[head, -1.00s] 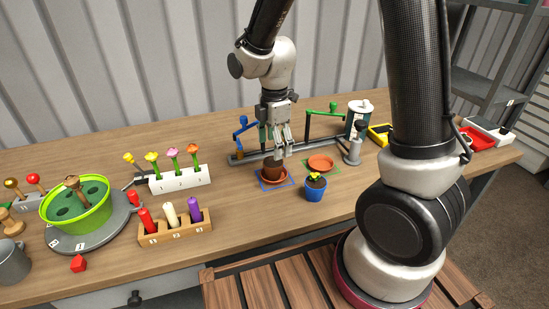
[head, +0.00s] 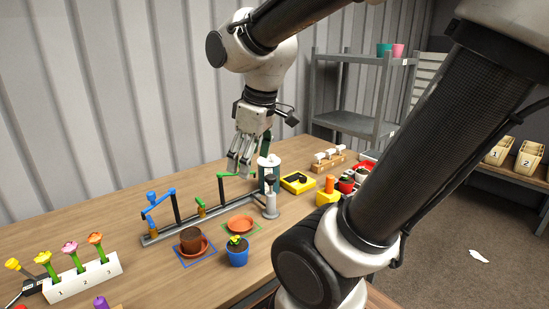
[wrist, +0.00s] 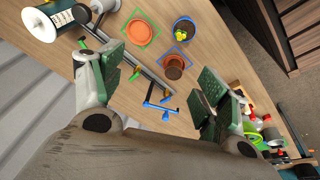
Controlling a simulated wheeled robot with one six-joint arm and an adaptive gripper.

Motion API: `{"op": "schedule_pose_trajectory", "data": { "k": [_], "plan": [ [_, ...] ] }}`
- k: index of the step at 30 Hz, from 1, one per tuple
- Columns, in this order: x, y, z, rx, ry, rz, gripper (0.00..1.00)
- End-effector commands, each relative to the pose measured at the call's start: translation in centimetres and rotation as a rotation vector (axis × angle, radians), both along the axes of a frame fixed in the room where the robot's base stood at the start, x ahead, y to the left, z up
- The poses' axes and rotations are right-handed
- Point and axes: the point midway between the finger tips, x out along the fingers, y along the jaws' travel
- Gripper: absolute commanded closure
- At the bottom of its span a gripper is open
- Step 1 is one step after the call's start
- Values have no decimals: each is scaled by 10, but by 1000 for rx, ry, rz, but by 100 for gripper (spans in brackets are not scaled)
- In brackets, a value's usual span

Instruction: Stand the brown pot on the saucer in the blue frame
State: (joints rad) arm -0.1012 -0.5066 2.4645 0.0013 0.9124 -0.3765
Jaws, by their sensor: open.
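The brown pot (head: 191,239) stands upright on a terracotta saucer (head: 208,250) inside the blue frame (head: 182,262) on the table. The pot (wrist: 174,72) and the blue frame (wrist: 187,60) also show in the wrist view, below and ahead of the fingers. My gripper (head: 240,165) is open and empty, raised above the table behind and to the right of the pot, near the green arm of the rail. In the wrist view its two fingers (wrist: 155,88) are spread wide with nothing between them.
A second saucer (head: 240,223) lies empty in a green frame. A blue pot with a yellow flower (head: 237,250) stands just right of the brown pot. A grey rail (head: 200,218) with blue and green arms runs behind. A white-topped canister (head: 268,172) stands at its right end.

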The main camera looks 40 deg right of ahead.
Motion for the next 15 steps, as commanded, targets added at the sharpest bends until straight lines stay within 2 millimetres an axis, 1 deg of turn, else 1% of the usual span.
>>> {"op": "schedule_pose_trajectory", "data": {
  "k": [1,3,6,9,15],
  "plan": [
    [-17,-9,6,27,-30,-110,26],
    [-35,-17,10,64,-57,-249,26],
    [-53,-23,13,103,-83,-384,26],
    [-61,-26,14,123,-96,-449,26],
    [-62,-26,14,127,-96,-465,26]
  ]
}}
